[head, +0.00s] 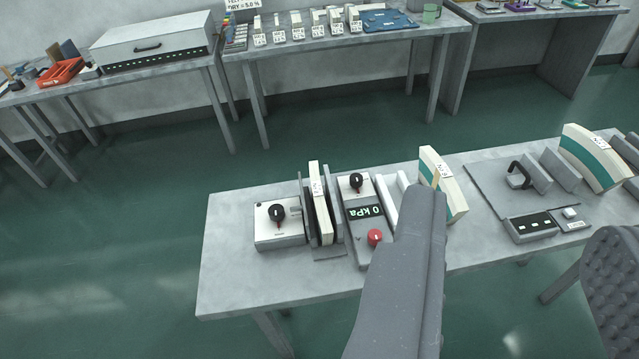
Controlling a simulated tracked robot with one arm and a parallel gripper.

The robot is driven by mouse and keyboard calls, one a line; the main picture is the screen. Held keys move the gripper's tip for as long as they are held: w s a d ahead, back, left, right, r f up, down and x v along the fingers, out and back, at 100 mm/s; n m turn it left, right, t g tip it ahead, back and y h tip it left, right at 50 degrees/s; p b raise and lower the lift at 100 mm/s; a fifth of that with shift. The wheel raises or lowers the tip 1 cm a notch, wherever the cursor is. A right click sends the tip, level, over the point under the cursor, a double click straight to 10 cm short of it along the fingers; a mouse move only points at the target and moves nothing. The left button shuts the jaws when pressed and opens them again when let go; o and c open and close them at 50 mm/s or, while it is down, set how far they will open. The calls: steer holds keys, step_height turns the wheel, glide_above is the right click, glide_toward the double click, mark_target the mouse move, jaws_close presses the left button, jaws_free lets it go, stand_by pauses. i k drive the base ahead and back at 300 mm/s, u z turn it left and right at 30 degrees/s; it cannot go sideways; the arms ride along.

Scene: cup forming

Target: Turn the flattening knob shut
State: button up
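Several knobs stand on the near table (235,290), and I cannot read which is the flattening knob. One black knob (277,214) is on a white box at the left. Another black knob (356,181) is at the far end of a grey panel. The left finger reaches over the table, right of the red knob, and hides part of the panel's surroundings.
Upright plates (318,205) stand between the white box and the panel. White-and-teal gauges (443,183) (592,158), a black handle (519,175) and a control box (532,227) are to the right. Back tables hold a white case (150,40) and labelled samples. Green floor lies clear between.

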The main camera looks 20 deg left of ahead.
mark_target(277, 213)
steer(key=u, duration=0.25)
steer(key=i, duration=1)
steer(key=u, duration=0.7)
